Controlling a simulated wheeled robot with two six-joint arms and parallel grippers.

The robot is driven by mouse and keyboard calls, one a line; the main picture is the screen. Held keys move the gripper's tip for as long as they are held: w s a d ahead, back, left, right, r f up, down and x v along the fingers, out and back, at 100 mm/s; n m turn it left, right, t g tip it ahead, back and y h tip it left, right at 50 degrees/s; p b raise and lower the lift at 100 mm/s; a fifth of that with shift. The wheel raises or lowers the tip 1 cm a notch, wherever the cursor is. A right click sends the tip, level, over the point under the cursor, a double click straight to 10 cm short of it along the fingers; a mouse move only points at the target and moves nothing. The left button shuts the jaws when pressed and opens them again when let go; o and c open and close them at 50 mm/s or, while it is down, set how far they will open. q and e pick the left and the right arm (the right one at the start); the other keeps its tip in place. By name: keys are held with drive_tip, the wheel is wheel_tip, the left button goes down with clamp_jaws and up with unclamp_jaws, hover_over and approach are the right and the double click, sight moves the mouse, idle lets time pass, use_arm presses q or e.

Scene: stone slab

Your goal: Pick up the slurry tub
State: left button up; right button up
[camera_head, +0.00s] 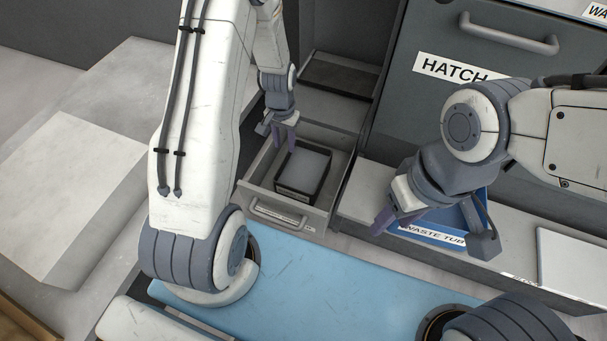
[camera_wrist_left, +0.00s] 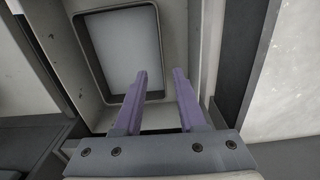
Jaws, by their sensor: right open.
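The tub (camera_head: 303,172) is a dark, open-topped box with grey contents and a small label too small to read. It sits inside an open grey drawer (camera_head: 337,207). It also shows in the left wrist view (camera_wrist_left: 117,55) as a rounded rectangular rim around a grey surface. My left gripper (camera_head: 284,139) hangs over the drawer at the tub's upper left edge. In the left wrist view its purple fingers (camera_wrist_left: 160,75) are apart, one on each side of the tub's near-right wall, with nothing clearly held. My right gripper (camera_head: 437,228) is open, over a blue tub.
The blue tub (camera_head: 462,222), labelled "WASTE TUB", stands on a grey ledge right of the drawer. A dark cabinet front labelled "HATCH" (camera_head: 440,66) has a handle. A white panel (camera_head: 572,262) lies at the right. A pale stone block (camera_head: 75,180) stands left.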

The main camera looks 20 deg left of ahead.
use_arm(q)
approach(286, 173)
drive_tip(key=a, duration=0.1)
drive_tip(key=f, duration=0.6)
drive_tip(key=shift+w+d+f, duration=0.15)
drive_tip(key=shift+d+f, duration=0.05)
drive_tip(key=shift+d, duration=0.2)
clamp_jaws()
idle(1.1)
